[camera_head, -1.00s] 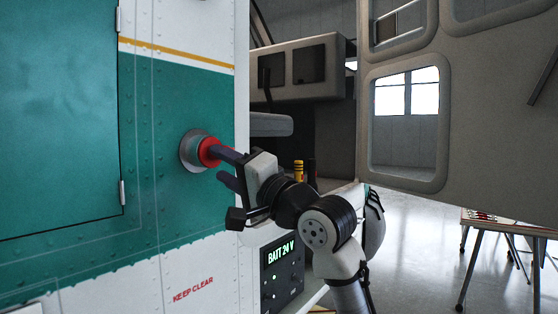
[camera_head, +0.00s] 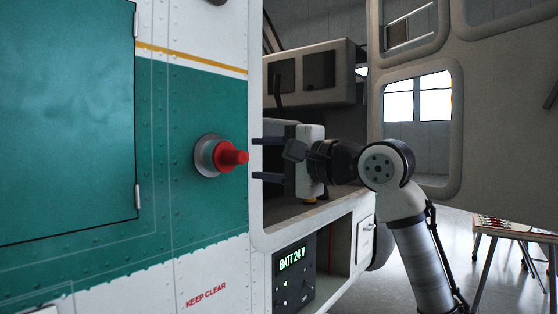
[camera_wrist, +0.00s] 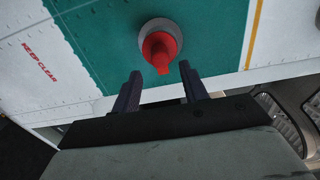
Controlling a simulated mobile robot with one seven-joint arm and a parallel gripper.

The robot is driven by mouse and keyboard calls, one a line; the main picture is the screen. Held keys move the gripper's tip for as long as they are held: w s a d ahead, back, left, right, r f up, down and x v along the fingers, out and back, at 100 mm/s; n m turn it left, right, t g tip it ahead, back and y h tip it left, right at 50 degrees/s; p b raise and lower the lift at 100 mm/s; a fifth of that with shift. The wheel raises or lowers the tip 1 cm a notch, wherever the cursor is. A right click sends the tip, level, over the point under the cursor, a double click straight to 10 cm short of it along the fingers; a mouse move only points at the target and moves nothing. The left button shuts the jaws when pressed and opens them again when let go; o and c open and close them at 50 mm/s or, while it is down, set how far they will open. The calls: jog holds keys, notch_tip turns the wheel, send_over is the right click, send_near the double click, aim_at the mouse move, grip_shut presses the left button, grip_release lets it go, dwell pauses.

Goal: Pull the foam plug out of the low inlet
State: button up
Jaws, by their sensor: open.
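The red foam plug (camera_head: 229,156) sits in the round grey inlet (camera_head: 207,153) on the green side panel of the helicopter. Its narrower red end sticks out to the right, towards my gripper. My gripper (camera_head: 256,159) is open and empty, just right of the plug, with its two fingers pointing left at it. In the wrist view the plug (camera_wrist: 159,50) lies beyond the fingertips and a little above the gap between them (camera_wrist: 160,72). The grey inlet rim (camera_wrist: 161,29) shows around it. The fingers do not touch the plug.
The open cabin doorway (camera_head: 258,215) is right of the panel, with a battery box (camera_head: 293,270) reading BATT 24 V low inside. A large open door (camera_head: 480,110) hangs at the right. A table (camera_head: 510,228) stands at the far right.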

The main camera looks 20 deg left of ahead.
aim_at(243, 157)
jog(key=shift+p+x, duration=0.9)
jog(key=shift+x, duration=2.6)
jog(key=shift+c, duration=0.2)
jog(key=c, duration=0.7)
jog(key=shift+v, duration=4.5)
jog(key=shift+w, duration=0.1)
